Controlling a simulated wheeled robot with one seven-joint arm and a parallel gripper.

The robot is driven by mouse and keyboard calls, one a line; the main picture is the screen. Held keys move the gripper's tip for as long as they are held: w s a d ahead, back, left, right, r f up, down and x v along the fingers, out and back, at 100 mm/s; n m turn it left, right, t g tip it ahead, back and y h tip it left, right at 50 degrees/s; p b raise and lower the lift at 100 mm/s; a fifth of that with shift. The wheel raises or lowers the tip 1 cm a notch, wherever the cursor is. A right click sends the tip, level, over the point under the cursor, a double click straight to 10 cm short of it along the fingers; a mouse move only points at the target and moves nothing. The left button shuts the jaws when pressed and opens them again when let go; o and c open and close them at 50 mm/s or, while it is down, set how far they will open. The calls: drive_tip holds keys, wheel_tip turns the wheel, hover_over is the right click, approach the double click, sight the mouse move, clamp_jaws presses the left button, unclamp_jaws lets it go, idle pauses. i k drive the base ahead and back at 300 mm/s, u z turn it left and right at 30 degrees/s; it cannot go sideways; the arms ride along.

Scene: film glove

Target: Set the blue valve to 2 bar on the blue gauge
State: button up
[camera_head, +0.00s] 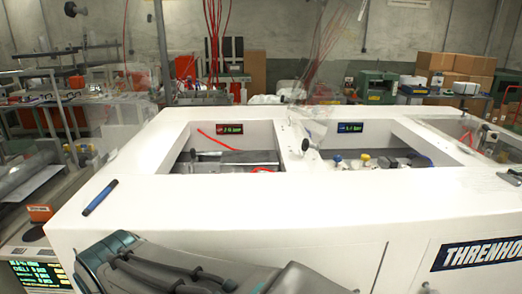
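The blue gauge (350,127) is a small dark display with a blue mark and green digits, on the far wall of the right opening in the white machine. Its reading looks like a little over 1 bar, but the digits are too small to be sure. A blue knob (338,158), apparently the blue valve, stands inside the right opening below the gauge. Its lower part is hidden by the opening's front edge. A grey arm, which looks like mine, crosses the bottom of the view; my gripper is not visible.
A red-marked gauge (229,128) is in the left opening. A yellow knob (365,158) stands right of the blue one. A blue and black pen-like object (100,197) lies on the white top (240,205). A small screen (38,273) is at lower left.

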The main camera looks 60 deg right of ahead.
sight(337, 158)
drive_tip(key=u, duration=0.8)
drive_tip(key=k, duration=1.25)
drive_tip(key=z, duration=1.5)
